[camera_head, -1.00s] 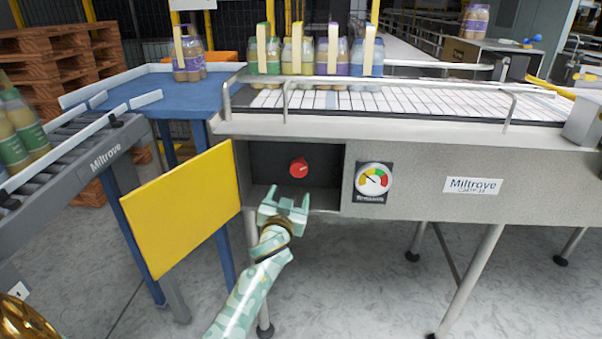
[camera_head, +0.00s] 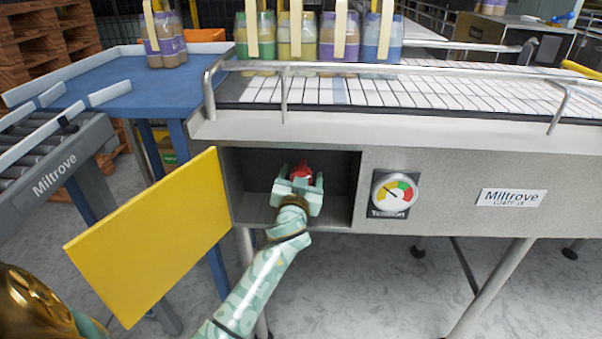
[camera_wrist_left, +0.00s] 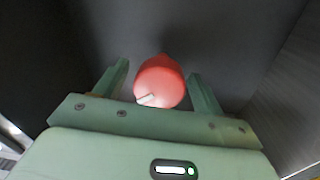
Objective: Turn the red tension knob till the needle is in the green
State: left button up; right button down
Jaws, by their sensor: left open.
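The red tension knob (camera_head: 301,171) sits on the back wall of a dark recess in the machine's front. My left gripper (camera_head: 299,183) is inside the recess, open, in front of the knob. In the left wrist view the knob (camera_wrist_left: 160,80) shows between the two spread fingers (camera_wrist_left: 159,88), with gaps on both sides. A white mark on its face points to the lower left. The tension gauge (camera_head: 394,193) is right of the recess. Its needle points to the upper left, in the yellow part, left of the green. My right gripper is not in view.
The yellow door (camera_head: 150,235) of the recess stands open to the left. Recess walls (camera_head: 340,190) surround my left gripper closely. Above is a conveyor (camera_head: 400,92) with a metal rail and several bottle packs. A blue table (camera_head: 100,75) stands at the left.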

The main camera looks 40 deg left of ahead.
pick_arm(q)
jog(key=shift+c, duration=1.3)
jog(key=c, duration=0.7)
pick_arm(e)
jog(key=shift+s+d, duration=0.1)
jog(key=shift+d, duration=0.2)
